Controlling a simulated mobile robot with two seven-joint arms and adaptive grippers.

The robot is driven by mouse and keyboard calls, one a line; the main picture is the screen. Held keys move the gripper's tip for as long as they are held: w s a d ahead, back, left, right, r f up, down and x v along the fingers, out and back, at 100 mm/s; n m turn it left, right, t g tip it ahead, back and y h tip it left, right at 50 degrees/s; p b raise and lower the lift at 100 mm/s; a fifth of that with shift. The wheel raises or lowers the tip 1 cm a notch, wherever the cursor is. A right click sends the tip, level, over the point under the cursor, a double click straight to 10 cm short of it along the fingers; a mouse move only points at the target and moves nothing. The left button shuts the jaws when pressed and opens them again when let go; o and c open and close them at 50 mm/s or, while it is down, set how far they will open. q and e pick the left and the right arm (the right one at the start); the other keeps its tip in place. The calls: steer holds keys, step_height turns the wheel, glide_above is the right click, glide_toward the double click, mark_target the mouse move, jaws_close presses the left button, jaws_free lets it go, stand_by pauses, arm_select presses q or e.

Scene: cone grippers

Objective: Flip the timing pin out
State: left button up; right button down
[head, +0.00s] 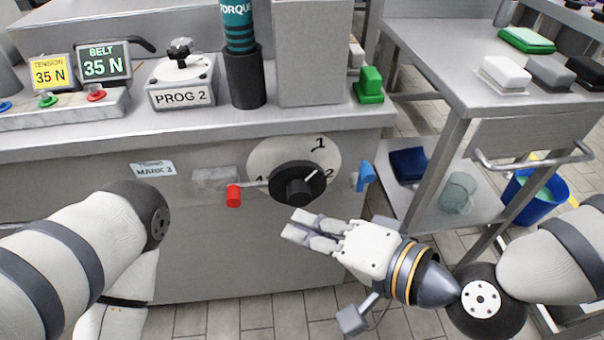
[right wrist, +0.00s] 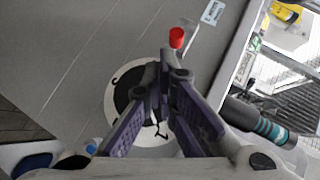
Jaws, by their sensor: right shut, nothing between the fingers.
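The machine's front panel carries a white numbered dial (head: 262,155) with a black knob (head: 298,184) at its middle. A red-tipped lever (head: 233,195) sticks out left of the knob and a blue-tipped one (head: 366,175) stands to its right. No label shows which is the timing pin. My right gripper (head: 294,226) is shut and empty, just below the knob. In the right wrist view its fingers (right wrist: 166,62) meet in front of the dial (right wrist: 112,112) and partly hide it; the red tip (right wrist: 176,38) shows just beyond them. My left gripper is out of view.
The machine's top holds a PROG 2 box (head: 182,95), a teal torque tool (head: 238,28) in a black holder and a green block (head: 370,85). A metal cart (head: 445,60) stands at the right, with a blue bucket (head: 535,195) beside it. The panel below the dial is clear.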

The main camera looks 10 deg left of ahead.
steer(key=shift+w+r+t, duration=0.4)
steer(key=shift+w+r, duration=0.4)
steer(key=shift+r, duration=0.3)
steer(key=b, duration=0.1)
glide_toward(243, 185)
steer(key=x, duration=0.5)
steer(key=shift+w+a+f, duration=0.1)
steer(key=shift+w+f, duration=0.05)
steer(key=shift+w, duration=0.05)
steer(key=shift+a, duration=0.1)
